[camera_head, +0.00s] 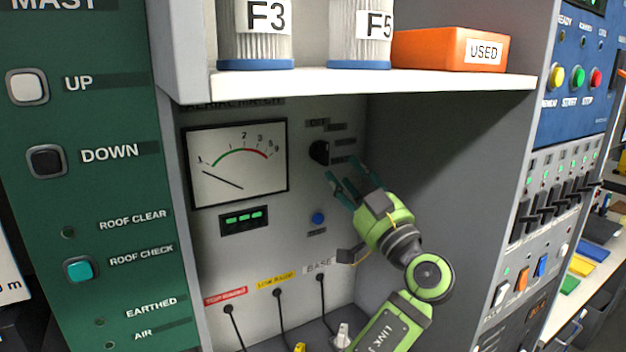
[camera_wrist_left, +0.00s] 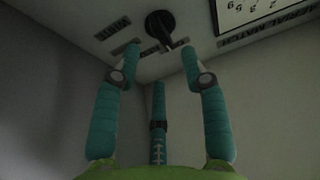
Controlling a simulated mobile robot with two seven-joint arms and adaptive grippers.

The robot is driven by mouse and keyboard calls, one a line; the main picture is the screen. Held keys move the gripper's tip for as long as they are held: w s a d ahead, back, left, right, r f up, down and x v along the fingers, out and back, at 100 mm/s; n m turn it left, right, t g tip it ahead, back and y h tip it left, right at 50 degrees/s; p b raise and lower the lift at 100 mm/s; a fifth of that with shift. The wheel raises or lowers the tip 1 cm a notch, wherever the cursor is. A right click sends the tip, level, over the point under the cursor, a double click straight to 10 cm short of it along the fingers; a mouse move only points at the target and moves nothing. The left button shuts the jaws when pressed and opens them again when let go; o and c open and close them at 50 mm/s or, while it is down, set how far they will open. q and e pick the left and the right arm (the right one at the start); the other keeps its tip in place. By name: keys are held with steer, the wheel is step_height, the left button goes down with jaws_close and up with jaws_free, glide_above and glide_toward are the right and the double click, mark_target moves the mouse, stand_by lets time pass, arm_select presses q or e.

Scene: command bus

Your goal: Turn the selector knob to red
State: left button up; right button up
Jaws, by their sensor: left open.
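The black selector knob (camera_head: 319,152) is on the grey panel, right of a dial meter, with small labels to its right. The labels are too small to read surely in the head view, so I cannot tell which position it points to. In the left wrist view the knob (camera_wrist_left: 160,28) shows at the top, beyond the fingers. My left gripper (camera_head: 346,170) is open, its teal fingers just below and right of the knob. In the left wrist view the gripper (camera_wrist_left: 160,52) holds nothing, and its fingertips appear apart from the knob. My right gripper is not in view.
The meter (camera_head: 238,163) is left of the knob. A blue button (camera_head: 318,218) sits below it. A shelf (camera_head: 370,84) overhangs, bearing filter cylinders and an orange USED box (camera_head: 449,49). A dark side wall (camera_head: 440,170) bounds the recess on the right. Cables plug in below.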

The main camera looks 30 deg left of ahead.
mark_target(328, 155)
arm_select(q)
steer(key=p+x, duration=0.3)
steer(key=x, duration=0.2)
steer(key=shift+r+p, duration=0.1)
steer(key=shift+p, duration=0.3)
steer(key=shift+w+a, duration=0.15)
steer(key=shift+a, duration=0.15)
steer(key=shift+w+a, duration=0.15)
steer(key=shift+a, duration=0.05)
jaws_close()
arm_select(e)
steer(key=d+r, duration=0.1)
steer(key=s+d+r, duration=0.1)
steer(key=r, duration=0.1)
